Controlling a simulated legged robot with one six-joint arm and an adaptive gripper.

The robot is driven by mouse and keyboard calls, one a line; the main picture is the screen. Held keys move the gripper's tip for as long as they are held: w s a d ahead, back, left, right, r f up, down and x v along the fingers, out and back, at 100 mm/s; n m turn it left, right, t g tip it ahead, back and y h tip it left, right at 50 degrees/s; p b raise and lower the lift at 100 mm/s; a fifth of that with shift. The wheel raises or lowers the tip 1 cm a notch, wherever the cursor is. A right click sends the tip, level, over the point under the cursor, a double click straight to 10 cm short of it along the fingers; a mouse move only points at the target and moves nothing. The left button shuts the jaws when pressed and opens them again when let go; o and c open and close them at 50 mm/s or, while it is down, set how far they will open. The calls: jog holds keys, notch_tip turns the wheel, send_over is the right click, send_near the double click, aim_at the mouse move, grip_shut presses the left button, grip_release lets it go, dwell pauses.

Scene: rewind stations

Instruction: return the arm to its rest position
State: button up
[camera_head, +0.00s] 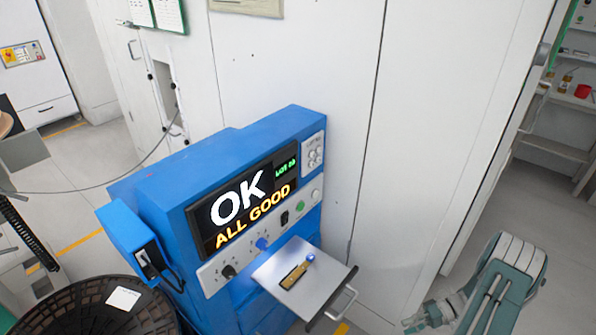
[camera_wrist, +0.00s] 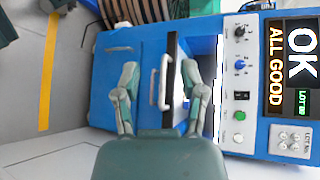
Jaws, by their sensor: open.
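My gripper (camera_head: 420,317) is at the lower right in the camera_head view, to the right of the blue station (camera_head: 150,185) and in front of the white wall panels. In the camera_wrist view my gripper (camera_wrist: 160,70) shows its two green-grey fingers spread apart with nothing held between them. The station's drawer (camera_head: 335,272) is pulled out. A small brass-coloured piece (camera_head: 294,276) with a bluish lit end lies on it. The drawer handle (camera_wrist: 154,88) appears between my fingers in the camera_wrist view, but I cannot tell how far beyond them it is.
The station's screen (camera_head: 240,203) reads "OK ALL GOOD". A dark round basket (camera_head: 95,312) holding a white card stands at the lower left. White wall panels (camera_head: 440,110) rise behind the station. Shelves (camera_head: 570,120) stand at the far right, with open floor before them.

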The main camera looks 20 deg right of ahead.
jog(key=w+a+r+n+g+h, duration=0.1)
jog(key=w+a+r+h, duration=0.2)
jog(key=r, duration=0.5)
jog(key=w+a+r+g+h, duration=0.1)
jog(key=w+a+r+h, duration=0.2)
jog(key=r, duration=0.6)
jog(key=w+a+r+n+g+h, duration=0.1)
jog(key=a+r+h, duration=0.2)
jog(key=a+r, duration=0.35)
jog(key=s+a+r+t+h, duration=0.2)
jog(key=s+a+r+t, duration=0.2)
jog(key=s+a+r, duration=0.2)
jog(key=s+a+r+t+h, duration=0.3)
jog(key=s+a+r, duration=0.3)
jog(key=r, duration=0.5)
jog(key=shift+a+n+t+h, duration=0.3)
jog(key=shift+a+t, duration=0.3)
jog(key=shift+t, duration=0.1)
